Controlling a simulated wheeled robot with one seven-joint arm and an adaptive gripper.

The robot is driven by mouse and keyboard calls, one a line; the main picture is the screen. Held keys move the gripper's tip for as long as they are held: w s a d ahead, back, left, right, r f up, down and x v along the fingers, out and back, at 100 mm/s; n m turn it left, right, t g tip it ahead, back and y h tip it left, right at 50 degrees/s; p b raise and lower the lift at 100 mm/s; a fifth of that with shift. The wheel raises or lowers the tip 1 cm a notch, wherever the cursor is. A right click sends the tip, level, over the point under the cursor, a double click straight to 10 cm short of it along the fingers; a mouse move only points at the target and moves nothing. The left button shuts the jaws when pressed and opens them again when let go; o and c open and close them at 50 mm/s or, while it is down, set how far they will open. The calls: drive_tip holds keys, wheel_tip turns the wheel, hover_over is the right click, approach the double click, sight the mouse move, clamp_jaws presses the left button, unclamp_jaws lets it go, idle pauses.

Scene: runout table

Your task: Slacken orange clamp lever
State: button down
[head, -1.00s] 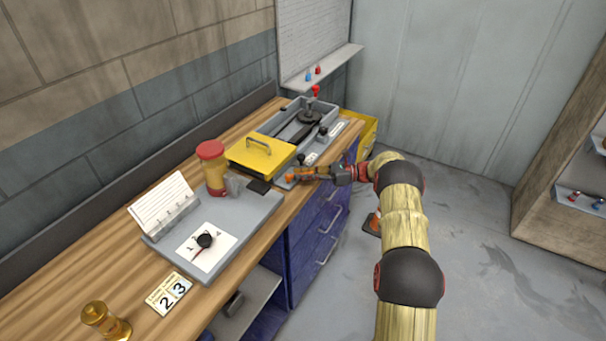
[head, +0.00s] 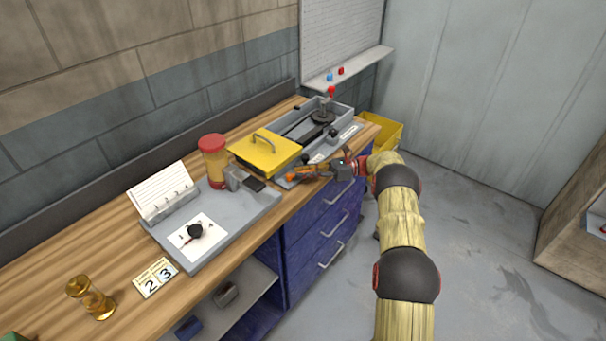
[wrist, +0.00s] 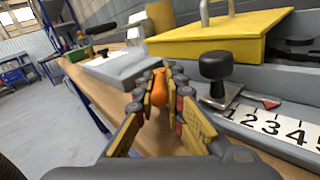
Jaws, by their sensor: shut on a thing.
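The orange clamp lever (head: 294,176) is at the front edge of the bench, in front of the yellow lidded box. In the wrist view its rounded orange end (wrist: 158,86) sits between the fingertips. My gripper (head: 316,172) reaches in from the right, low over the bench edge. Its yellow-padded fingers (wrist: 161,92) are shut on the lever in the wrist view. The fingers hide much of the lever, and its pivot is not clear. A black knob (wrist: 215,66) on a metal plate stands just right of the fingers, beside a numbered scale (wrist: 278,128).
The yellow lidded box (head: 264,151) and grey runout fixture (head: 346,112) stand behind my gripper. Blue drawers (head: 318,228) are below; open floor lies right.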

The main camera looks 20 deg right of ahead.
drive_tip(key=c, duration=1.8)
unclamp_jaws()
drive_tip(key=shift+c, duration=0.2)
drive_tip(key=v, duration=1.2)
drive_tip(key=shift+w, duration=0.15)
